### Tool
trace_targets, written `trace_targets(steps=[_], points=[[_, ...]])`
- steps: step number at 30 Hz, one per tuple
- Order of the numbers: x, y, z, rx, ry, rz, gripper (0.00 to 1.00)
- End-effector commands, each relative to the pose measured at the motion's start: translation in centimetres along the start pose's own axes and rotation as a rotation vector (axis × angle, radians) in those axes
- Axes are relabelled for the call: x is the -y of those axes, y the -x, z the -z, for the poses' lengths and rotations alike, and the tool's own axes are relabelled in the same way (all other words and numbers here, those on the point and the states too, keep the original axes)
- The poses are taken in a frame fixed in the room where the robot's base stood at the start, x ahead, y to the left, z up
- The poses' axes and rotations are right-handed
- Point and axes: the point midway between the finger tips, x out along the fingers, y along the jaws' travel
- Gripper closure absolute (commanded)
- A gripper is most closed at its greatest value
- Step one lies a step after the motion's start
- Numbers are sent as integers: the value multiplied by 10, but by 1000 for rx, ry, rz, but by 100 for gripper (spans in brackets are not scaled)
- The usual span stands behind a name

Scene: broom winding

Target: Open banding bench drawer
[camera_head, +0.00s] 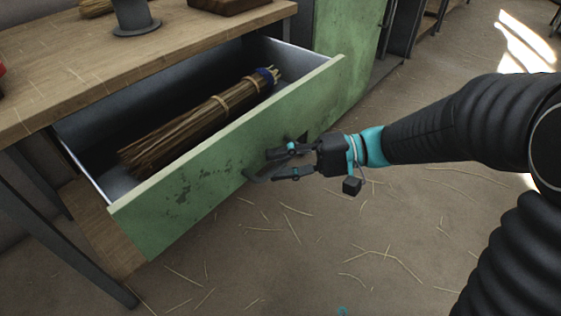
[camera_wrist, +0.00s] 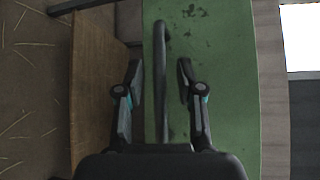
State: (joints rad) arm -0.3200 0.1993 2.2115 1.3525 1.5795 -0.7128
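The banding bench drawer (camera_head: 165,200) has a worn green front and stands pulled well out from under the wooden bench top (camera_head: 70,75). A bound bundle of broom straw (camera_head: 200,118) with a blue band at its far end lies inside it. A dark bar handle (camera_wrist: 160,75) runs along the green front in the wrist view. My gripper (camera_head: 271,165) is at the drawer front by the handle. In the wrist view its fingers (camera_wrist: 160,85) stand on both sides of the handle, with a visible gap on each side. The handle is partly hidden in the head view.
A grey round-based fixture (camera_head: 135,18) and a wooden block (camera_head: 228,5) stand on the bench top. A second green panel (camera_head: 348,50) is right of the drawer. Dark bench legs (camera_head: 75,245) stand at left. The floor (camera_head: 400,220) before the drawer is clear except for loose straw.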

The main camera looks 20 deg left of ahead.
Motion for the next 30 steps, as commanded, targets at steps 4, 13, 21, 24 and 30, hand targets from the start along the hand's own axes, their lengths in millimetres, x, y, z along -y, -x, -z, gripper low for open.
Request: trace_targets(steps=[4,13,21,24,30], points=[[0,15,1,-5,1,1,63],[0,73,1,-5,-1,1,63],[0,110,1,-2,0,0,63],[0,116,0,0,-1,0,63],[0,118,0,1,-1,-1,63]])
